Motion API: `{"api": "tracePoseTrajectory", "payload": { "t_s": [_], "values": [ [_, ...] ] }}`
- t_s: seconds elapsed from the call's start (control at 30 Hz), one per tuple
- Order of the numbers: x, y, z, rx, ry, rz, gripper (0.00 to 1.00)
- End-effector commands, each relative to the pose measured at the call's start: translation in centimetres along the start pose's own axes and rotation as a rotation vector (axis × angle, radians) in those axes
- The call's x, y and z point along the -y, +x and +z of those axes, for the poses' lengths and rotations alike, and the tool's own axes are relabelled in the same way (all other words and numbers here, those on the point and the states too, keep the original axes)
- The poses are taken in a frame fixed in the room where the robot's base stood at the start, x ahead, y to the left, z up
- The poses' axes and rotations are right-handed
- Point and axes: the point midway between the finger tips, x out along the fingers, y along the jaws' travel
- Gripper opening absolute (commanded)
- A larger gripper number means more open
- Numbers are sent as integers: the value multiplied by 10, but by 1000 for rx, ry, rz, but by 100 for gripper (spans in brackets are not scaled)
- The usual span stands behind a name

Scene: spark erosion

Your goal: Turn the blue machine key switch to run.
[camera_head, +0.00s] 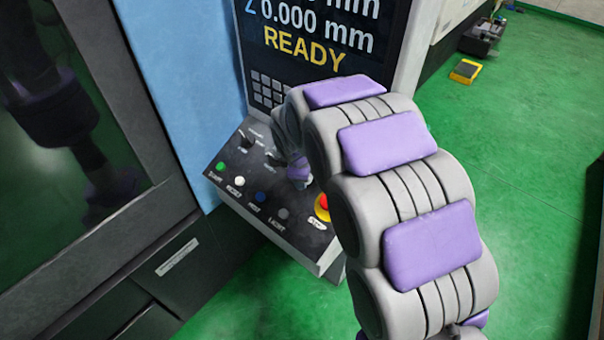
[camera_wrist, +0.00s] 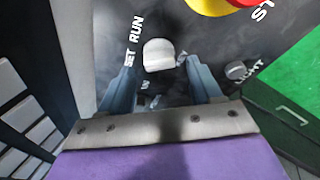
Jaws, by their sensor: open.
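The blue machine (camera_head: 185,85) has a dark sloping control panel (camera_head: 222,163) below its screen. In the wrist view a pale grey key switch (camera_wrist: 158,54) stands on the dark panel, with the words SET and RUN to its left. My gripper (camera_wrist: 159,68) is open, with one blue-grey finger on each side at the near end of the switch. I cannot tell whether either finger touches it. In the head view my gripper (camera_head: 300,172) is low over the panel, and the arm hides much of that area.
The panel also carries a green button (camera_head: 220,166), a white button (camera_head: 239,181), a blue button (camera_head: 261,197) and a grey light knob (camera_wrist: 236,70). A red stop button (camera_head: 323,203) on yellow is close to my gripper. The screen (camera_head: 320,40) reads READY.

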Motion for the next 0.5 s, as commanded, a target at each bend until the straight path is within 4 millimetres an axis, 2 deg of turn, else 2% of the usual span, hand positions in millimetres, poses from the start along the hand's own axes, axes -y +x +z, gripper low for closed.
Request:
{"api": "tracePoseTrajectory", "payload": {
  "t_s": [0.03,0.2,0.5],
  "values": [
    [0,7,1,1,0,-2,64],
    [0,19,1,-1,1,0,64],
    [0,21,0,-1,1,1,64]
  ]
}}
